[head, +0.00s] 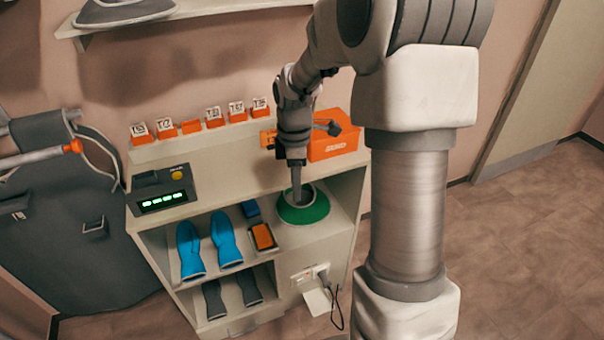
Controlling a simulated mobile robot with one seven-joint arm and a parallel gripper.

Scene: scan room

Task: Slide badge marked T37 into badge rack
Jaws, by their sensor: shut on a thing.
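The badge rack is a row of orange holders (190,127) along the back of the cabinet top. Several hold white tagged badges (165,125); the third from the left shows no white badge. The lettering is small, and I cannot surely read T37 on any of them. My gripper (297,197) points down into a green dish (312,214) with a dark inside, at the cabinet's right. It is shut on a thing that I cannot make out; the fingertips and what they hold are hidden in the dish.
An orange box (333,147) stands behind my gripper, close to the arm. A grey device with a green display (161,201) sits at the left of the cabinet top. Blue gloves (226,240) lie on a shelf below.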

